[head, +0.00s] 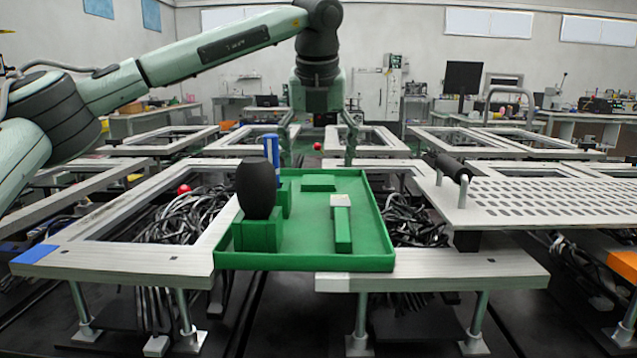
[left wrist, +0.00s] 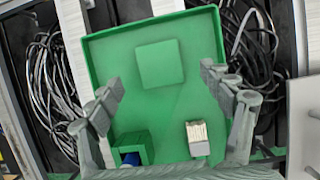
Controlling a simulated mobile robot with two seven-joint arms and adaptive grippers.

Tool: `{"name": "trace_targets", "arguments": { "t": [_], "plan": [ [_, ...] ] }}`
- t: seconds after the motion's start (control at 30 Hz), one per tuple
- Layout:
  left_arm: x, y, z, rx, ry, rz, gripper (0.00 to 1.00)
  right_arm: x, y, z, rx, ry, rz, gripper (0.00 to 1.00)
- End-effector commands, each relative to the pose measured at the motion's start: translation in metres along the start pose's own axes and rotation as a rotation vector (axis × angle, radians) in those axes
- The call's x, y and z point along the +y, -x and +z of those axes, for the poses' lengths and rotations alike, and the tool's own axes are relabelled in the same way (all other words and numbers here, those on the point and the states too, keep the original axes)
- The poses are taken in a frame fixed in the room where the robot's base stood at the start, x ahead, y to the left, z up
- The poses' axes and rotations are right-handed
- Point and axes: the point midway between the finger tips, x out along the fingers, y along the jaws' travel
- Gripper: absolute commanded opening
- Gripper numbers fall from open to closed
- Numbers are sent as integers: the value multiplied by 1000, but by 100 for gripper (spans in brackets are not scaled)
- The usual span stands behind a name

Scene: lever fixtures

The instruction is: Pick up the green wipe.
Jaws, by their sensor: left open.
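The green wipe (head: 318,183) is a flat green square lying on the floor of the green tray (head: 305,262), near its back edge. In the left wrist view the wipe (left wrist: 160,64) shows whole in the upper middle of the tray. My left gripper (head: 318,160) points down above the back of the tray, open and empty. In the left wrist view its fingers (left wrist: 161,84) are spread wide, with the wipe beyond and between them, apart from both. My right gripper is not in view.
A brush with a green handle (head: 343,230) lies in the tray's right part. Green holders with a dark rounded object (head: 256,188) and a blue item (head: 272,158) stand at the left. A perforated metal plate (head: 540,203) is to the right. Black cables (head: 188,215) lie beside the tray.

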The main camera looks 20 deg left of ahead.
Motion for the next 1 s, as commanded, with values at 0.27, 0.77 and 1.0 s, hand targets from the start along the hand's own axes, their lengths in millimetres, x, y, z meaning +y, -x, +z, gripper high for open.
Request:
{"name": "trace_targets", "arguments": {
  "t": [0.27, 0.77, 1.0],
  "plan": [
    [0, -33, -3, 1, 0, -1, 80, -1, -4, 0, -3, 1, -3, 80],
    [0, -34, -3, 1, 0, 0, 47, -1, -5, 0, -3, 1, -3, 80],
    [0, -34, -3, 1, 0, 0, 44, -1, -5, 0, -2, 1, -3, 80]
  ]
}}
